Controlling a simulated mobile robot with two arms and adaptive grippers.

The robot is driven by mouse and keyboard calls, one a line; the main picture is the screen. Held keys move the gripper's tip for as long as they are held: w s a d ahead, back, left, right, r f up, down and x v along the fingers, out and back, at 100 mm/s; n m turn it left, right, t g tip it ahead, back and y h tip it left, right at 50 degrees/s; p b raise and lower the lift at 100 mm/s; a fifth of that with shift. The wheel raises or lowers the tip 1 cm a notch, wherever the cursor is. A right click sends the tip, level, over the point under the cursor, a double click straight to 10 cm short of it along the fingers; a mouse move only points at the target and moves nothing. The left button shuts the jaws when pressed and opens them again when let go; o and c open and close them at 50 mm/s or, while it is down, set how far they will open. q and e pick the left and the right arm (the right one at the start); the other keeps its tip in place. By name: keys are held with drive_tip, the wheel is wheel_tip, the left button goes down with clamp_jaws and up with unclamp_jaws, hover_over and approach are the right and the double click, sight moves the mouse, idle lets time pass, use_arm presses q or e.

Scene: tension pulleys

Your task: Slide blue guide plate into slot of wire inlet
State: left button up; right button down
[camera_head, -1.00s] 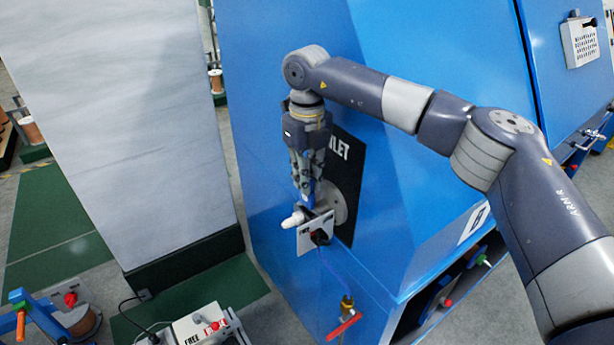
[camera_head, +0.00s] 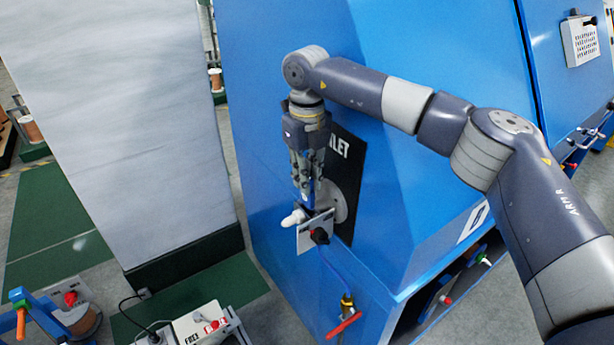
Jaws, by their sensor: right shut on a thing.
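The wire inlet (camera_head: 338,203) is a grey round fitting on a black panel on the side of the blue machine. A light plate with a black knob (camera_head: 319,236) and a white rounded tip stands in front of it. My right gripper (camera_head: 306,196) points down just above this fitting, shut on the blue guide plate (camera_head: 317,192). Only a small blue part shows between and beside the fingers. The fingers hide most of the plate, and I cannot tell whether it is inside the slot. My left gripper is not in view.
The blue machine (camera_head: 400,210) fills the middle and right. A red-handled valve (camera_head: 344,325) with a blue hose is below the inlet. A tall grey panel (camera_head: 130,130) stands at left. A grey box (camera_head: 203,326) and a spool (camera_head: 80,320) are at the lower left.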

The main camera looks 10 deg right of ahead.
sight(307, 205)
drive_tip(key=shift+f, duration=0.25)
drive_tip(key=shift+f+b, duration=1.05)
drive_tip(key=shift+f, duration=0.5)
drive_tip(key=shift+f, duration=0.15)
drive_tip(key=shift+f+b, duration=0.6)
drive_tip(key=shift+f, duration=0.25)
drive_tip(key=c, duration=1.5)
unclamp_jaws()
drive_tip(key=shift+c, duration=0.2)
